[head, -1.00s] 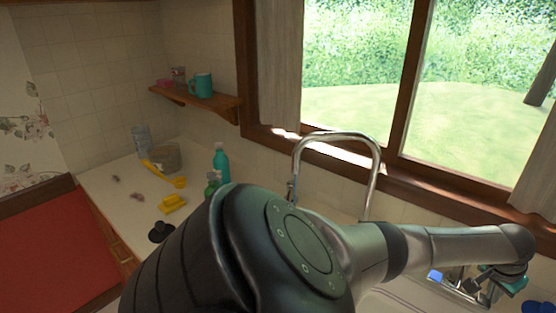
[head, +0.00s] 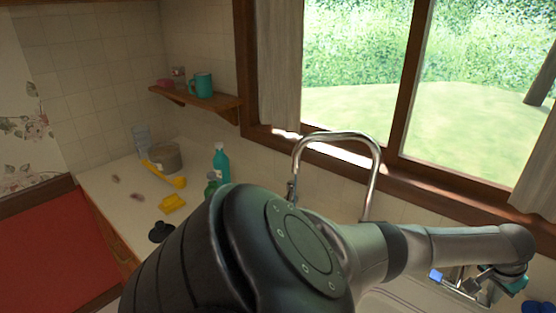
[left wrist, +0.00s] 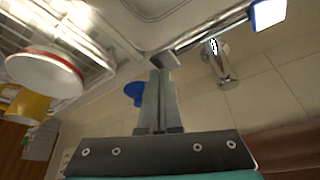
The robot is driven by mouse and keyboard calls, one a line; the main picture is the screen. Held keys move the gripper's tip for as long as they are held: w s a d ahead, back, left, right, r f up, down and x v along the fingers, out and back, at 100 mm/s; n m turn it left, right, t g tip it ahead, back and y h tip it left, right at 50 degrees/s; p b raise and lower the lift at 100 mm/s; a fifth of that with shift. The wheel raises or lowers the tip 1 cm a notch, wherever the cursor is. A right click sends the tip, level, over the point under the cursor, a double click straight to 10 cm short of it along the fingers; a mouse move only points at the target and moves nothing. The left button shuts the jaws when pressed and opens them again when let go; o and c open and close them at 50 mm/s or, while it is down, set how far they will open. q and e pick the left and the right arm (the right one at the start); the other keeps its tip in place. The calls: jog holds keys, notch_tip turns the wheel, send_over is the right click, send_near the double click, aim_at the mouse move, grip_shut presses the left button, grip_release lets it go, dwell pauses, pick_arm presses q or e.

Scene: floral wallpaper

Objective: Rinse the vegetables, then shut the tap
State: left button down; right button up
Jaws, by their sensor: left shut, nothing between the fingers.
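The tap's tall arched chrome spout (head: 336,136) rises by the window in the head view; my left arm hides its lower part. My left gripper (left wrist: 160,75) is shut and empty. Its fingertips are close to the grey end of a chrome bar (left wrist: 212,32) with a blue cap (left wrist: 268,13); I cannot tell whether they touch. A chrome fitting with a red and blue mark (left wrist: 220,62) stands beside the bar. The sink (head: 385,300) is mostly hidden behind my arm. I see no vegetables and no water. My right gripper is not in view.
A wire rack (left wrist: 60,22) holds a white, red-rimmed dish (left wrist: 45,72), with a yellow cup (left wrist: 25,104) beside it. Bottles, including a teal one (head: 221,163), a pot (head: 166,158) and yellow items (head: 172,203) stand on the left counter. A blue object (left wrist: 134,92) is near my fingers.

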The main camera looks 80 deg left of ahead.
pick_arm(q)
jog(key=shift+f+b, duration=0.75)
jog(key=shift+f, duration=0.35)
jog(key=shift+s+f, duration=0.1)
jog(key=shift+f, duration=0.05)
jog(key=shift+d, duration=0.1)
